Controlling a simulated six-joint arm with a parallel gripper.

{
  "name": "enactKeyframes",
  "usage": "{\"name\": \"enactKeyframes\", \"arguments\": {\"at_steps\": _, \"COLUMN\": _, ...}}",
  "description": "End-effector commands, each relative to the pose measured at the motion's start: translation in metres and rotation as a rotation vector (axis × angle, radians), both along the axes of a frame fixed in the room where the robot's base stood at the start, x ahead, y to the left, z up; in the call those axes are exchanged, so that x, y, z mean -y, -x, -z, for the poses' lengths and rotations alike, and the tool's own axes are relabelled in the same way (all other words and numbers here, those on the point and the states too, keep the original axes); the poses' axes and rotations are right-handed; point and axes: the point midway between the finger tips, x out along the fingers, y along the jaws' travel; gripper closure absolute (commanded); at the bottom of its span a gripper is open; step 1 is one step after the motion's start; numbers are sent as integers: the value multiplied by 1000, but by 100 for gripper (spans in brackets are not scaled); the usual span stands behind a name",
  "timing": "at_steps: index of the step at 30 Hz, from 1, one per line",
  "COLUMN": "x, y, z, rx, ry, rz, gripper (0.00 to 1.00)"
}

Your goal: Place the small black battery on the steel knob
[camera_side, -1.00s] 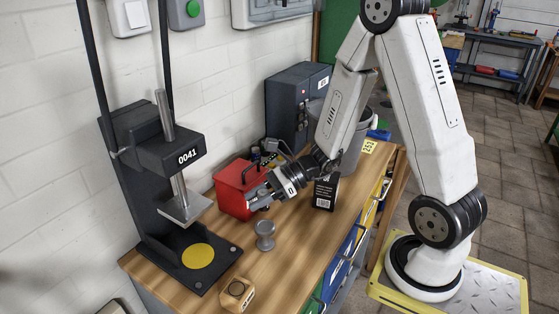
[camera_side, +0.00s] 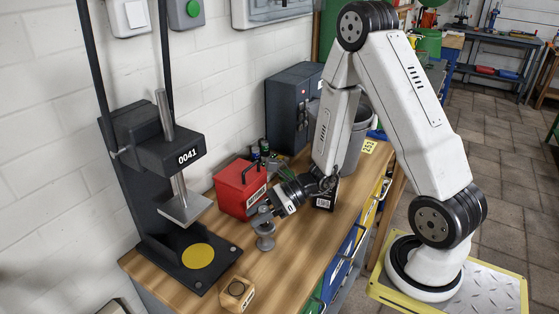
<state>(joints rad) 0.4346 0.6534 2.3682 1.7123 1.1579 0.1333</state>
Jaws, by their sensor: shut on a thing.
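The steel knob (camera_side: 265,243) is a grey, waisted post standing upright on the wooden bench in front of the red box. My gripper (camera_side: 262,215) is tilted down toward the left, with its fingertips at the top of the knob. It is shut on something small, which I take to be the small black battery. The fingers mostly hide it, and I cannot tell whether it touches the knob.
A red box (camera_side: 232,192) stands close behind my gripper. A black press (camera_side: 150,205) with a yellow disc is at left. A wooden block (camera_side: 236,294) lies in front, and a black labelled box (camera_side: 324,196) is at right. The bench (camera_side: 290,262) right of the knob is clear.

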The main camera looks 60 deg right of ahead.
Motion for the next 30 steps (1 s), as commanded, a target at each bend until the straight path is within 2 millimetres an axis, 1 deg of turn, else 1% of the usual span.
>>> {"name": "enactKeyframes", "arguments": {"at_steps": 15, "x": 0, "y": 0, "z": 6, "rx": 1, "ry": 0, "rz": 0, "gripper": 100}}
{"name": "enactKeyframes", "arguments": {"at_steps": 16, "x": 0, "y": 0, "z": 6, "rx": 1, "ry": 1, "rz": 0, "gripper": 60}}
{"name": "enactKeyframes", "arguments": {"at_steps": 17, "x": 0, "y": 0, "z": 6, "rx": 1, "ry": 1, "rz": -1, "gripper": 50}}
{"name": "enactKeyframes", "arguments": {"at_steps": 18, "x": 0, "y": 0, "z": 6, "rx": 1, "ry": 1, "rz": -1, "gripper": 38}}
{"name": "enactKeyframes", "arguments": {"at_steps": 19, "x": 0, "y": 0, "z": 6, "rx": 1, "ry": 1, "rz": -1, "gripper": 28}}
{"name": "enactKeyframes", "arguments": {"at_steps": 30, "x": 0, "y": 0, "z": 5, "rx": 1, "ry": 1, "rz": 0, "gripper": 28}}
